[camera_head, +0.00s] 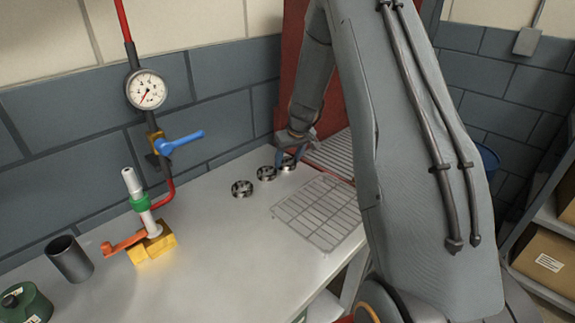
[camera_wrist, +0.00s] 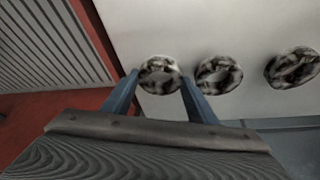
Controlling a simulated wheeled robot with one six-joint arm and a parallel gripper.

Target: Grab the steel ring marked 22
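Three steel rings lie in a row on the bench. In the head view the left ring (camera_head: 242,188), the middle ring (camera_head: 266,173) and the right ring (camera_head: 288,164) show; no number is readable on any of them. My gripper (camera_head: 288,157) is at the right ring. In the wrist view its two blue fingers (camera_wrist: 160,82) are apart, one on each side of the near ring (camera_wrist: 160,66). I cannot tell whether they touch it. The other two rings (camera_wrist: 218,75) (camera_wrist: 292,68) lie to the right there.
A wire rack (camera_head: 318,212) lies on the bench (camera_head: 215,260) in front of the rings. A valve with an orange handle (camera_head: 122,243), a dark cup (camera_head: 70,259) and a gauge pipe (camera_head: 147,90) stand left. A grey ribbed panel (camera_wrist: 50,40) is beside the gripper.

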